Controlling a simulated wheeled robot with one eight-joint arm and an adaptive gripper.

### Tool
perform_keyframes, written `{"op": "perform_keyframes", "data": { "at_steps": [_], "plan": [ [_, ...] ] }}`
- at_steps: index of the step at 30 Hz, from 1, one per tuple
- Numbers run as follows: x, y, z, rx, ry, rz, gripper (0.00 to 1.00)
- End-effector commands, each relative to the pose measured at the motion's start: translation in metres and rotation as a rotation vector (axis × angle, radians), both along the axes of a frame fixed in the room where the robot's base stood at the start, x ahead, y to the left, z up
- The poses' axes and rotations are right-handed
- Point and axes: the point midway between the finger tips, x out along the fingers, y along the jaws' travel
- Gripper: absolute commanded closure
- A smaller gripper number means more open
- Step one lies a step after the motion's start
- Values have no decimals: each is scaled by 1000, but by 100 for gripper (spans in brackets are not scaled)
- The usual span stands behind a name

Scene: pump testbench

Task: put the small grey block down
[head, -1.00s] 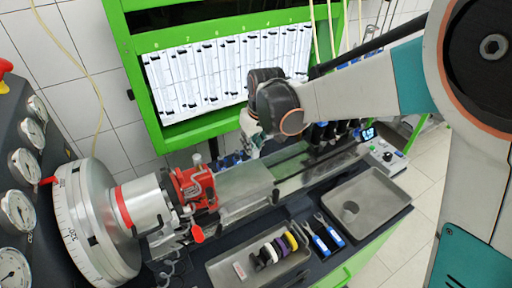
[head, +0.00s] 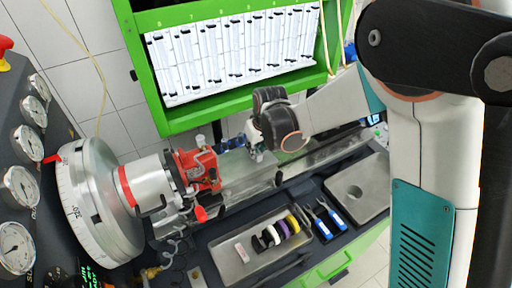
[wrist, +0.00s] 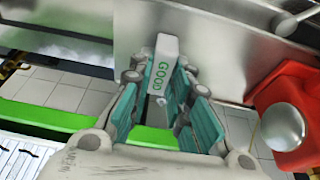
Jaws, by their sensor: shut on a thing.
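The small grey block (wrist: 165,62), with green "GOOD" lettering on its side, is between the teal-padded fingers of my gripper (wrist: 163,78) in the wrist view. My gripper is shut on it, and the block's end sticks out past the fingertips. In the head view my gripper (head: 256,148) hangs over the bench's metal surface, right of the red clamp (head: 198,170). The block cannot be made out clearly there. I cannot tell how far it is above the surface.
A metal tray (head: 222,272) at the front holds a small pale block and several black, purple and yellow rings. Blue-handled tools (head: 330,218) lie beside it. An emptier tray (head: 357,190) is on the right. The green-framed panel (head: 235,55) stands behind.

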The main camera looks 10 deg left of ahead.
Motion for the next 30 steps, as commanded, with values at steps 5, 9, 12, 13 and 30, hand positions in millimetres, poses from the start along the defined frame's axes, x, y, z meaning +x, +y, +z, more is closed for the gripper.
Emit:
{"op": "perform_keyframes", "data": {
  "at_steps": [5,9,12,13,30],
  "plan": [
    [0,0,-3,0,0,0,75],
    [0,0,-2,0,0,0,62],
    [0,0,-2,0,0,0,62],
    [0,0,-2,0,0,0,62],
    [-15,-11,59,0,0,-1,62]
  ]
}}
